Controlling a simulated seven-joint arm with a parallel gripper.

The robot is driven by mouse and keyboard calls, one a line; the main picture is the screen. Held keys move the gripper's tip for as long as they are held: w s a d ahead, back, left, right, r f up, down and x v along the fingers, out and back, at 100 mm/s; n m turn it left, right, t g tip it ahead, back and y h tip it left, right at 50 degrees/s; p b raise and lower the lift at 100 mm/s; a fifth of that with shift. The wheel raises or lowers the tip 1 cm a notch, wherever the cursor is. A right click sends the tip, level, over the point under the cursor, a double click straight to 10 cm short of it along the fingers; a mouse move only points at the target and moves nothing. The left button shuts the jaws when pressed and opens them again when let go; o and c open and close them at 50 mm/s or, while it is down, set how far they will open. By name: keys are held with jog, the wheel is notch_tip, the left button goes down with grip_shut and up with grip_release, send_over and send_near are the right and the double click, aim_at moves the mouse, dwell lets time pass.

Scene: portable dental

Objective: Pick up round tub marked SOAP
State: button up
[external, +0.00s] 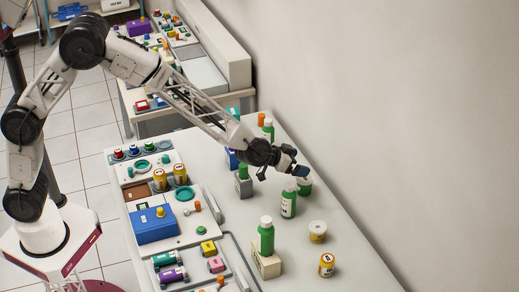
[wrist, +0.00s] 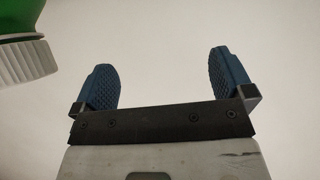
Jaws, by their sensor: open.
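I cannot read SOAP on any label at this size. Two round yellow tubs stand on the right part of the table: one with a white lid (external: 317,232) and one with a white label (external: 327,265) nearer the front. Two more labelled yellow tubs, a left one (external: 160,179) and a right one (external: 180,174), stand by the trays. My gripper (external: 296,174) is open and empty above the table, close to the green bottles and beyond the white-lidded tub. In the wrist view its blue fingertips (wrist: 172,82) are wide apart with only a pale surface between them.
Green bottles stand near my gripper, one (external: 288,203) just in front and another (external: 304,186) beside it. A ribbed white cap on a green body (wrist: 27,60) shows at the wrist view's upper left. Another green bottle (external: 266,238) stands by a beige block (external: 265,263). A wall borders the right.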

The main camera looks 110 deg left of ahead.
aim_at(301, 179)
jog(key=shift+a+f+y, duration=0.15)
jog(key=shift+a+f, duration=0.25)
jog(key=shift+a, duration=0.25)
jog(key=shift+a+f+y, duration=0.15)
jog(key=shift+a+f, duration=0.25)
jog(key=shift+a, duration=0.2)
jog(key=shift+w+f, duration=0.1)
jog(key=shift+f, duration=1.65)
jog(key=shift+f, duration=0.8)
jog(key=shift+w+a+f, duration=0.15)
jog(key=shift+f, duration=0.45)
jog(key=shift+w+a+f, duration=0.15)
jog(key=shift+f, duration=0.45)
jog(key=shift+x, duration=0.95)
